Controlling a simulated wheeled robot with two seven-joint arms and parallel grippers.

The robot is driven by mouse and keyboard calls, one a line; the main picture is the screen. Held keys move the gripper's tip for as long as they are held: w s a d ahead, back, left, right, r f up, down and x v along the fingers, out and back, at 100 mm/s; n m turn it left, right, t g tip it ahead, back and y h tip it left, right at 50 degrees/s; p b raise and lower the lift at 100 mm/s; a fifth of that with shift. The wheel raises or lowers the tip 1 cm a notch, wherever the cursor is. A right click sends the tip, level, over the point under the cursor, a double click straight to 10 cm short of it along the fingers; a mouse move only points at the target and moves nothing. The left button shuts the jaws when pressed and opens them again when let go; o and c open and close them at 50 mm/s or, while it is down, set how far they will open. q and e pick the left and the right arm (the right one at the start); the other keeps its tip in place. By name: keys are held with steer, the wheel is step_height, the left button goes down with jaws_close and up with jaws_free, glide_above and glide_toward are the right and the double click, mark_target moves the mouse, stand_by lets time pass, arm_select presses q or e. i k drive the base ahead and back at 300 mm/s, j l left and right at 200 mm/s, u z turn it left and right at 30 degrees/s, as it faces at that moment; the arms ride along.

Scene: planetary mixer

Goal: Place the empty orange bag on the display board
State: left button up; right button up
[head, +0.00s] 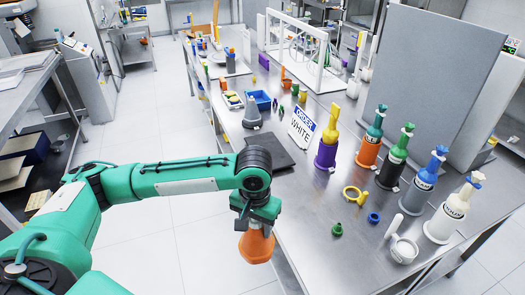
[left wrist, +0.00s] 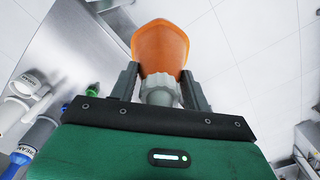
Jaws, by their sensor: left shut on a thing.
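The orange bag (head: 257,246) hangs below my left gripper (head: 257,222), over the floor just off the table's left edge. In the left wrist view my left gripper (left wrist: 159,90) is shut on the grey ribbed collar of the bag (left wrist: 160,48), with one finger on each side. The orange body sticks out beyond the fingertips. A dark flat board (head: 272,153) lies on the table near the left edge, beside the "ORDER WHITE" sign (head: 302,124). I cannot tell whether this is the display board. My right gripper is not in view.
Several labelled bottles with coloured tops, such as the orange one (head: 369,150) and the white one (head: 444,222), stand along the table's right side. A yellow ring (head: 356,194), small caps and a white cup (head: 404,249) lie nearer. The left front tabletop is mostly clear.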

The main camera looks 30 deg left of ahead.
mark_target(268, 149)
steer(key=i+j+z, duration=0.15)
steer(key=j, duration=0.2)
steer(key=i+j+z, duration=0.15)
steer(key=j, duration=0.25)
steer(key=j+z, duration=0.15)
steer(key=j, duration=0.2)
steer(key=i+j+z, duration=0.15)
steer(key=j, duration=0.3)
steer(key=i+j+z, duration=0.1)
steer(key=i, duration=0.2)
